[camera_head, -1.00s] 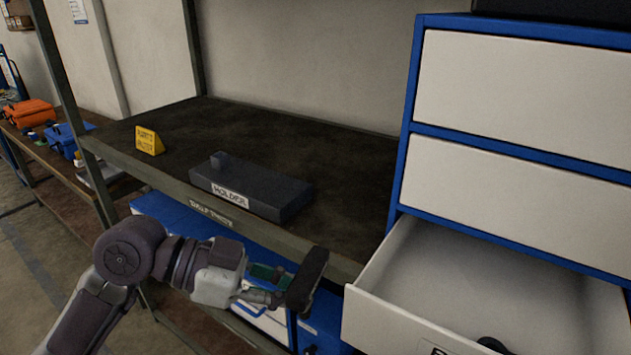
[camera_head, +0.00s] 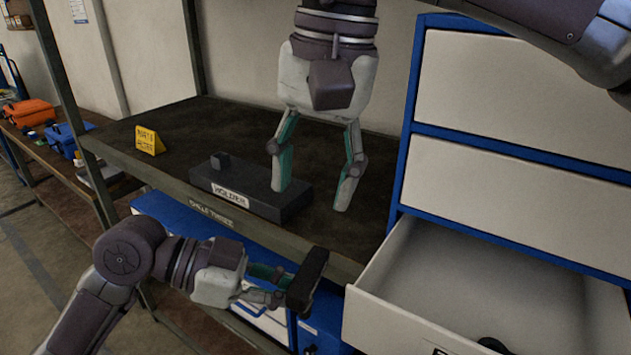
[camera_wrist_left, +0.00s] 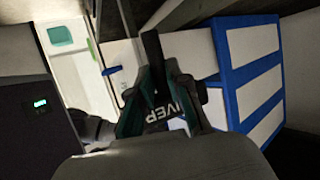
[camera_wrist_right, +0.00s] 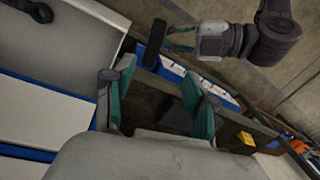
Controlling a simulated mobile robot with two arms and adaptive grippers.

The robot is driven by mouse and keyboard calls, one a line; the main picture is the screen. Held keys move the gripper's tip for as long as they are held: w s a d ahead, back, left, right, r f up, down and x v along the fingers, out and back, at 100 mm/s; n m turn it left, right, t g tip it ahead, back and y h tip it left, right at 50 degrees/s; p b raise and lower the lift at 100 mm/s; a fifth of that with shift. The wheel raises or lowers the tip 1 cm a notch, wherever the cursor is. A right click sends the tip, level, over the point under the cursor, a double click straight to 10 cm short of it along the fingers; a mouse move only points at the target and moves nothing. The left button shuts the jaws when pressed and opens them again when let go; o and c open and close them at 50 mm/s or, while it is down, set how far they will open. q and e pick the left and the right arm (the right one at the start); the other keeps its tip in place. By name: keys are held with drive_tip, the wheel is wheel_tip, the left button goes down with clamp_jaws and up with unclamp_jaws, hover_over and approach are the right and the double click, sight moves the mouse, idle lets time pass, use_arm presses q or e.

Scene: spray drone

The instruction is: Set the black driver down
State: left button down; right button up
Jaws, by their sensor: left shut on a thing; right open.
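The black driver (camera_head: 307,281) is a dark block-like thing in my left gripper (camera_head: 290,287), in front of the shelf's front edge. In the left wrist view the driver (camera_wrist_left: 153,60) stands between the fingers, with light lettering partly visible. My left gripper is shut on it. My right gripper (camera_head: 315,190) points down above the shelf, fingers spread and empty, just right of the dark holder block (camera_head: 240,188). In the right wrist view the driver (camera_wrist_right: 155,42) shows beyond the open fingers.
The holder lies on the dark shelf (camera_head: 350,150). A yellow sign (camera_head: 149,141) stands at the shelf's left. A blue and white cabinet (camera_head: 520,140) stands on the right, its lower drawer (camera_head: 460,270) pulled open with a dark round thing inside. The shelf's back is clear.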

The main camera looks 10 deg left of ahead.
sight(309, 267)
drive_tip(key=f, duration=1.3)
drive_tip(key=shift+w+a+f, duration=0.2)
drive_tip(key=shift+w+a, duration=0.15)
drive_tip(key=shift+a, duration=0.05)
clamp_jaws()
use_arm(q)
drive_tip(key=c, duration=1)
unclamp_jaws()
drive_tip(key=shift+c, duration=0.2)
